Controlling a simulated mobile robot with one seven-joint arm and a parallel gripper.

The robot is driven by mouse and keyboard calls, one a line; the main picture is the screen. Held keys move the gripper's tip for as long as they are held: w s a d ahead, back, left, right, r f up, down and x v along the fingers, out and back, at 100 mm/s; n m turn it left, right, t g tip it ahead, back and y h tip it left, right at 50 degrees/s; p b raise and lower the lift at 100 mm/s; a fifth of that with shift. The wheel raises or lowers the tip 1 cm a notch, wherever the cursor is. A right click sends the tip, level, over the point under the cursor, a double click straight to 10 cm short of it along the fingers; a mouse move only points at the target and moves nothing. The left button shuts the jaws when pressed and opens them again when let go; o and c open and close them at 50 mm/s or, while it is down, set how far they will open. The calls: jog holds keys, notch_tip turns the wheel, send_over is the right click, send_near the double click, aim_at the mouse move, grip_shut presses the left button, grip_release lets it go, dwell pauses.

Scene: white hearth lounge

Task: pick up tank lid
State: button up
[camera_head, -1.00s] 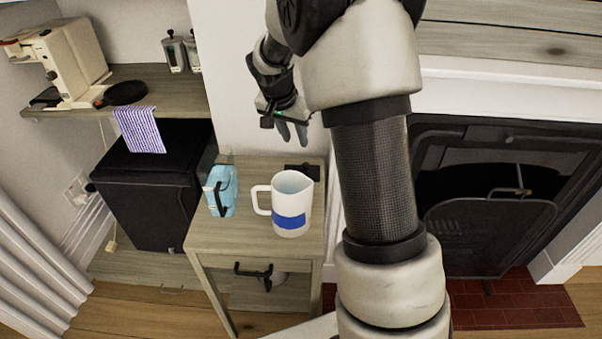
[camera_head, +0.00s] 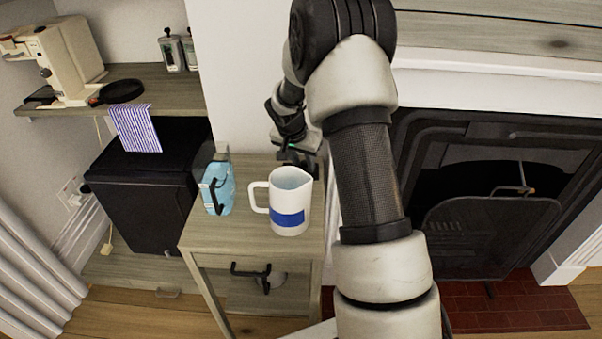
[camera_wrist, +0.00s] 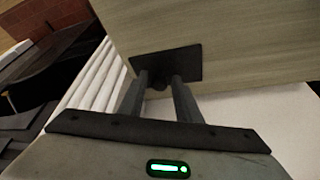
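The tank lid appears to be the dark flat rectangular plate (camera_wrist: 190,62) in the wrist view, lying on the wooden cabinet top with a small dark knob facing my gripper. My gripper (camera_wrist: 160,78) points at it, with its two fingers apart and their tips on either side of the knob. I cannot tell whether they touch it. In the head view my gripper (camera_head: 298,160) is low over the back right of the cabinet top, behind the white jug, and largely covers the lid.
The white jug (camera_head: 290,218) with a blue band stands just in front of my gripper. A light-blue container (camera_head: 226,190) with a black handle stands to its left on the cabinet top (camera_head: 240,237). A wall is behind and a fireplace (camera_head: 480,220) is right.

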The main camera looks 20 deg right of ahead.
jog(key=shift+w+f, duration=0.1)
jog(key=shift+f, duration=0.15)
grip_shut()
jog(key=shift+r, duration=0.15)
